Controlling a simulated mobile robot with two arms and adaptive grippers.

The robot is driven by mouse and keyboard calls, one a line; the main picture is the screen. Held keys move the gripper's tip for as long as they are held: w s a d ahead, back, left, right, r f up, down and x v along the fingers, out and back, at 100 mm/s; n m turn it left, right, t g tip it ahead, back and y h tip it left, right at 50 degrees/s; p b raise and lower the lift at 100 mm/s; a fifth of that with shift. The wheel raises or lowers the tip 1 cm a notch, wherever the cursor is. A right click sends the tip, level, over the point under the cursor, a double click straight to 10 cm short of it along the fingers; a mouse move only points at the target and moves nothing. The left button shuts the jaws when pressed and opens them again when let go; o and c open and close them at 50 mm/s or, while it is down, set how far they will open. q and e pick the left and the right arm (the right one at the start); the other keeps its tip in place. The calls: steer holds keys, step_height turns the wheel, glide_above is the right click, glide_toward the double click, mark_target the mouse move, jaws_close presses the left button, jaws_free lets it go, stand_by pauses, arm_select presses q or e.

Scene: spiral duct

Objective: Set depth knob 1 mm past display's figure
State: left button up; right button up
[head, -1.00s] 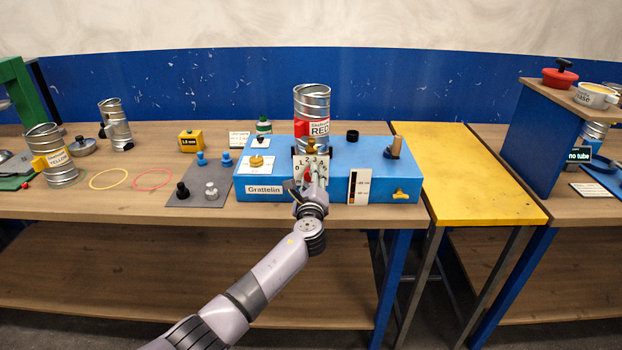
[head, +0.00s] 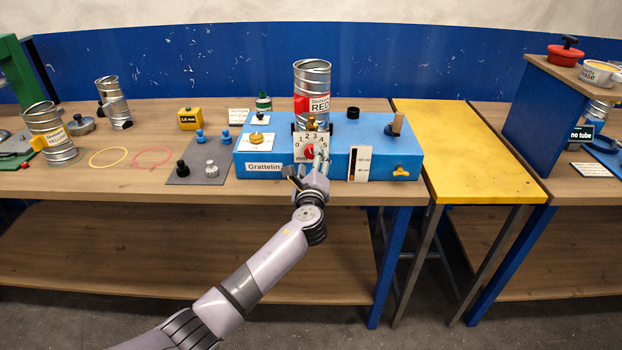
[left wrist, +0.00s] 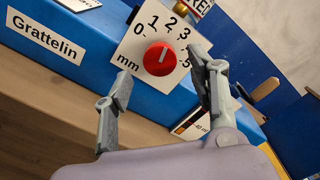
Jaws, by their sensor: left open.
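The red depth knob (left wrist: 162,58) sits on a white dial plate (left wrist: 135,50) marked 0 to 5 in mm, on the front of the blue Grattelin machine (head: 375,150). Its pale pointer line points up, roughly toward 2; the exact setting is hard to read. My left gripper (head: 306,172) is open in front of and slightly below the dial. In the left wrist view, its fingers (left wrist: 160,84) are apart with the knob beyond the gap, not gripped. A yellow box (head: 190,119) bears a small mm figure, too small to read surely. My right gripper is out of view.
A metal tube with a red label (head: 312,85) stands on the machine. A black-and-white scale card (head: 361,163) stands right of the dial. Left are a grey mat (head: 197,173) with pegs and a yellow-labelled tube (head: 55,140). A "no tube" display (head: 581,134) is at right.

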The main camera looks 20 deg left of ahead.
arm_select(q)
steer(key=v, duration=0.8)
steer(key=shift+s, duration=0.3)
steer(key=s+a+f+n+g+h, duration=0.1)
steer(key=s+f+n+g, duration=0.3)
steer(key=f, duration=0.9)
steer(key=s+a+f+n+g+h, duration=0.15)
steer(key=s+f, duration=0.45)
steer(key=f, duration=0.6)
steer(key=s+f+n+g+h, duration=0.1)
steer(key=s+f+n+g, duration=0.3)
steer(key=f, duration=0.9)
steer(key=s+a+f+n+g, duration=0.1)
steer(key=s+f+n+g, duration=0.1)
steer(key=s+f, duration=0.75)
steer(key=s+f+n+g, duration=0.2)
steer(key=s+f, duration=0.4)
steer(key=s, duration=0.7)
steer(key=s+f+n+g, duration=0.1)
steer(key=s+f+n, duration=0.2)
steer(key=s, duration=0.8)
steer(key=s+f+n+g+h, duration=0.1)
steer(key=s+f+n+g, duration=0.1)
steer(key=s, duration=0.9)
steer(key=shift+s+a+f+n, duration=0.3)
steer(key=shift+f+n, duration=0.5)
steer(key=shift+n, duration=0.25)
